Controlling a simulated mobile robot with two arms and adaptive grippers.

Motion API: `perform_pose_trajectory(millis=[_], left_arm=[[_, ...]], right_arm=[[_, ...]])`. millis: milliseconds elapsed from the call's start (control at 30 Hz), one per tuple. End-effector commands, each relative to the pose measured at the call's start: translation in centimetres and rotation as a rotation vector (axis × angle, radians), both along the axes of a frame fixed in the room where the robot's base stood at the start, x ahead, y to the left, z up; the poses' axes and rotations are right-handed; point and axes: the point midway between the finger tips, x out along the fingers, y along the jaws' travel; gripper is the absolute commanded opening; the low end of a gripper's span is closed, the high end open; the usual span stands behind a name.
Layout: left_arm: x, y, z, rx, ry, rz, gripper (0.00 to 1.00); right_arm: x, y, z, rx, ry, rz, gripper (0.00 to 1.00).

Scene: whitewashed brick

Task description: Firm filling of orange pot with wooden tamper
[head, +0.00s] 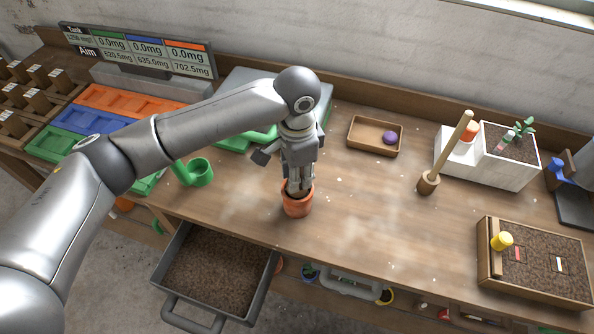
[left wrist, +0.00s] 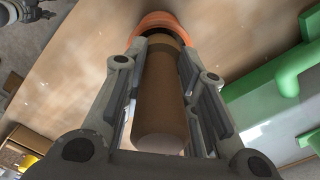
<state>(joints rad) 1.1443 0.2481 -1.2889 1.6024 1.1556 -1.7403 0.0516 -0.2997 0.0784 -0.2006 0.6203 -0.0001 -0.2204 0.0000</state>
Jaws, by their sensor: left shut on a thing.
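The orange pot (head: 297,204) stands upright on the bench near its front edge. It also shows at the top of the left wrist view (left wrist: 158,20). My left gripper (head: 298,187) points down right above the pot. It is shut on a brown wooden cylinder, which looks like the wooden tamper (left wrist: 160,100). The far end of the tamper reaches into the pot's mouth. The filling inside is hidden by the tamper and the fingers. My right gripper is not in view.
An open drawer of soil (head: 170,312) juts out in front. A green watering can (head: 200,172) stands left of the pot. A wooden mallet-like tool (head: 428,183), a tray with a purple ball (head: 358,148) and a seed box (head: 484,262) are to the right. Bench between is clear.

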Motion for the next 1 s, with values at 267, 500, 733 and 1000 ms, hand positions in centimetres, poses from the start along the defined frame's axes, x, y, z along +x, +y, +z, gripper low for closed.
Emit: perform_pose_trajectory(millis=[267, 500, 733, 1000], left_arm=[[0.0, 0.0, -0.6, 0.0, 0.0, 0.0, 0.0], [0.0, 0.0, -1.1, 0.0, 0.0, 0.0, 0.0], [0.0, 0.0, -1.6, 0.0, 0.0, 0.0, 0.0], [0.0, 0.0, -2.1, 0.0, 0.0, 0.0, 0.0]], right_arm=[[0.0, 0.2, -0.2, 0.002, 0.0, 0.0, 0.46], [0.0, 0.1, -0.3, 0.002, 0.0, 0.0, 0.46], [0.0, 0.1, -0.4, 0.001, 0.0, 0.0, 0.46], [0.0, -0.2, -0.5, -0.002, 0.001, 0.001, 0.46]])
